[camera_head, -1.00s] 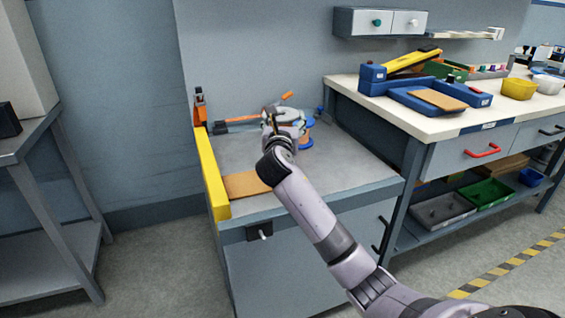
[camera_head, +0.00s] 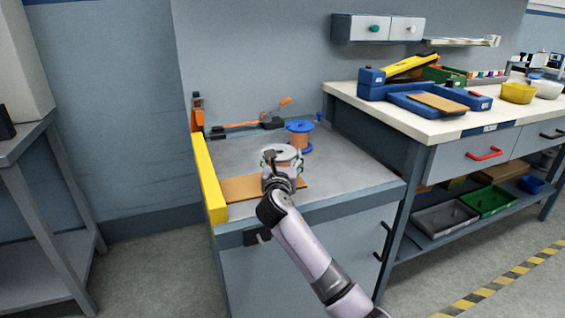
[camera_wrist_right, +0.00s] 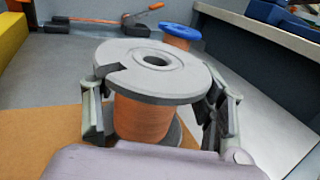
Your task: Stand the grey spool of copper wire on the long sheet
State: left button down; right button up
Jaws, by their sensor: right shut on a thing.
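The grey spool of copper wire (camera_wrist_right: 142,118) is upright between the fingers of my right gripper (camera_head: 281,163), which is shut on it. Its grey top flange (camera_wrist_right: 125,62) has a notch and a centre hole. In the head view the spool (camera_head: 284,152) is partly hidden by the gripper. The long sheet is a flat tan strip (camera_head: 240,188) on the bench top by the yellow rail. The spool is at the sheet's right part; I cannot tell whether its base touches the sheet. My left gripper is not in view.
A blue spool of copper wire (camera_head: 300,138) stands behind on the grey bench (camera_head: 345,170). A yellow rail (camera_head: 209,178) borders the left edge. An orange-handled tool (camera_head: 245,125) lies along the back. The bench's right part is clear.

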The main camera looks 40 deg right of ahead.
jog(key=shift+r, duration=0.1)
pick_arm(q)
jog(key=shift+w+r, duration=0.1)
pick_arm(e)
jog(key=o, duration=1.8)
jog(key=shift+f, duration=0.2)
jog(key=shift+r, duration=0.1)
jog(key=shift+s+a, duration=0.2)
jog(key=p+v, duration=0.1)
jog(key=v, duration=0.4)
jog(key=shift+s+a+r+p, duration=0.1)
jog(key=shift+s+p, duration=0.1)
jog(key=shift+p, duration=0.2)
jog(key=p+v, duration=0.1)
jog(key=v, duration=0.3)
jog(key=shift+s+a, duration=0.2)
jog(key=shift+s, duration=0.05)
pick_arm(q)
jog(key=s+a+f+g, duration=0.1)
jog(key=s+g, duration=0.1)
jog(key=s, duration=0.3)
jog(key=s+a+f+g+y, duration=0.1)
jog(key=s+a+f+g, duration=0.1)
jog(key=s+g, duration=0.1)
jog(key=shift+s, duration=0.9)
pick_arm(e)
jog(key=shift+s+a, duration=0.45)
jog(key=shift+s, duration=0.1)
